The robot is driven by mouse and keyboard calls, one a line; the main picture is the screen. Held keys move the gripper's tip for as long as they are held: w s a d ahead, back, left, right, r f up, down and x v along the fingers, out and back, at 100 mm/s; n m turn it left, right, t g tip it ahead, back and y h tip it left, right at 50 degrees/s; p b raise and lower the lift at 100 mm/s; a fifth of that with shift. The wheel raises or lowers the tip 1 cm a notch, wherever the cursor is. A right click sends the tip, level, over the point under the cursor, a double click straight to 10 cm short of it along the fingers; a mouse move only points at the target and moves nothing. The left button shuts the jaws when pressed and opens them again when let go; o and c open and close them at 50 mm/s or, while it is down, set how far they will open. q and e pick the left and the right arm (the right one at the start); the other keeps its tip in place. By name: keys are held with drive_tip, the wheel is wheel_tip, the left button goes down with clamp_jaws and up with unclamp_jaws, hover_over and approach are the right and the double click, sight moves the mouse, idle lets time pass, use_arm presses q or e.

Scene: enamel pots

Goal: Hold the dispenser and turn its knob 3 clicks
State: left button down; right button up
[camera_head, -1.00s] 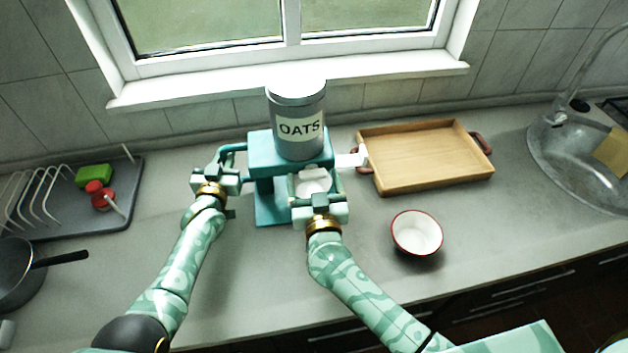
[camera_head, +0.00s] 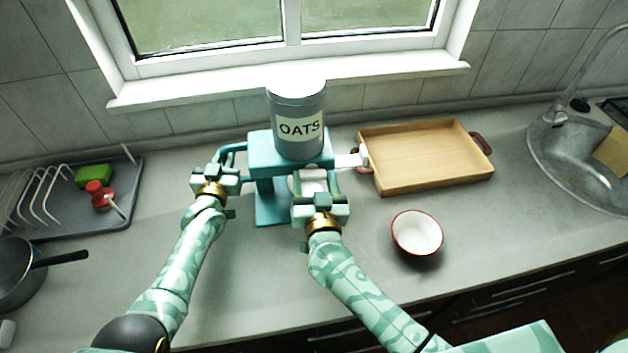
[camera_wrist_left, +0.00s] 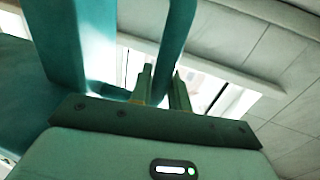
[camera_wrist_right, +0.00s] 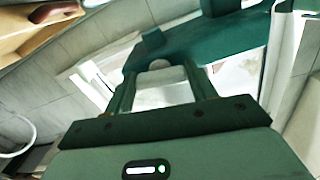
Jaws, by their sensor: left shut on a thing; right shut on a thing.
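The teal dispenser (camera_head: 265,153) stands on the counter, with a grey canister labelled OATS (camera_head: 300,128) on top and a white spout on its right side. My left gripper (camera_head: 220,168) is shut on the dispenser's teal side handle (camera_head: 238,147), whose bar (camera_wrist_left: 178,38) rises between the fingers in the left wrist view. My right gripper (camera_head: 313,186) is shut on the white knob (camera_head: 311,174) at the dispenser's front. The knob also shows between the fingers in the right wrist view (camera_wrist_right: 161,86). The gripper hides part of it, and I see no click marks.
A white bowl with a red rim (camera_head: 417,232) stands right of my right arm. A wooden tray (camera_head: 425,157) lies behind it. A sink (camera_head: 575,160) is far right. A dish rack (camera_head: 75,205) and a dark pan (camera_head: 18,275) are at left.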

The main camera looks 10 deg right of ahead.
drive_tip(key=m, duration=0.4)
drive_tip(key=shift+a, duration=0.1)
drive_tip(key=shift+m, duration=2.5)
drive_tip(key=o, duration=1)
drive_tip(key=s, duration=1.2)
drive_tip(key=shift+a, duration=0.25)
